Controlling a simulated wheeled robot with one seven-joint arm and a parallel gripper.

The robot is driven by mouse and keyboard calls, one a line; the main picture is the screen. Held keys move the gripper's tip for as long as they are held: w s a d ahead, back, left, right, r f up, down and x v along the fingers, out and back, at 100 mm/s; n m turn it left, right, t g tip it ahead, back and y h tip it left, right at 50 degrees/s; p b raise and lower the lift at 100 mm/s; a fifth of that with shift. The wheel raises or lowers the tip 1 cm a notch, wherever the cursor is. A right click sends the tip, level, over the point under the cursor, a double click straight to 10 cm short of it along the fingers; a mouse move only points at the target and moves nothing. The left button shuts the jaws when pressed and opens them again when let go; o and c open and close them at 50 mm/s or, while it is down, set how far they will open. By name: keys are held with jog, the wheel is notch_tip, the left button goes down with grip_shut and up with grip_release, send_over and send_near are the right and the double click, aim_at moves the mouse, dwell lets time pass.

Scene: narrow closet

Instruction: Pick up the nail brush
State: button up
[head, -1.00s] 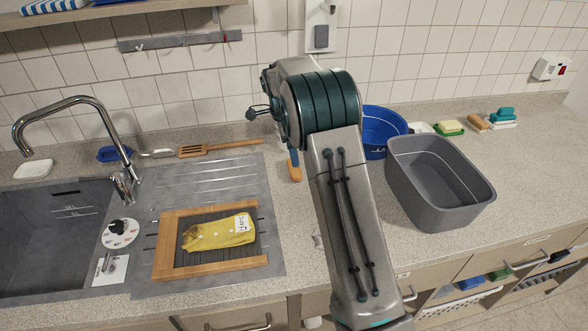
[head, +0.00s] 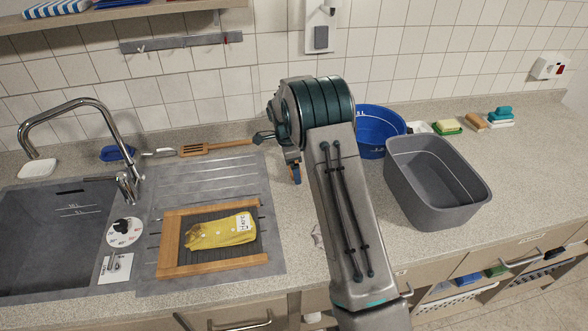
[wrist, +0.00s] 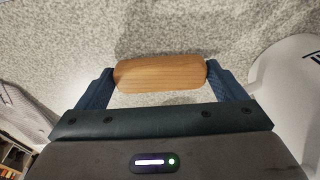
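The nail brush (wrist: 160,74) is a light brown wooden block with rounded ends, lying crosswise in the wrist view. My gripper (wrist: 161,72) has one dark blue finger at each end of it, and both fingertips appear to touch the wood. Its bristles cannot be made out. In the head view my gripper (head: 294,168) points down at the counter right of the drainboard, and my arm hides most of the brush there.
A blue round tub (head: 380,140) and a grey basin (head: 436,190) stand right of my arm. A wooden spatula (head: 215,148) lies behind. Several brushes and sponges sit at the back right.

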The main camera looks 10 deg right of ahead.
jog(key=c, duration=0.4)
jog(key=shift+c, duration=0.2)
jog(key=shift+r, duration=0.6)
notch_tip(320, 180, up, 2)
jog(key=shift+r+b, duration=0.25)
jog(key=shift+b, duration=0.55)
jog(key=s+d+r+b, duration=0.3)
jog(key=s+d+r, duration=0.4)
jog(key=d, duration=0.2)
jog(key=shift+d+r, duration=0.15)
jog(key=shift+d, duration=0.1)
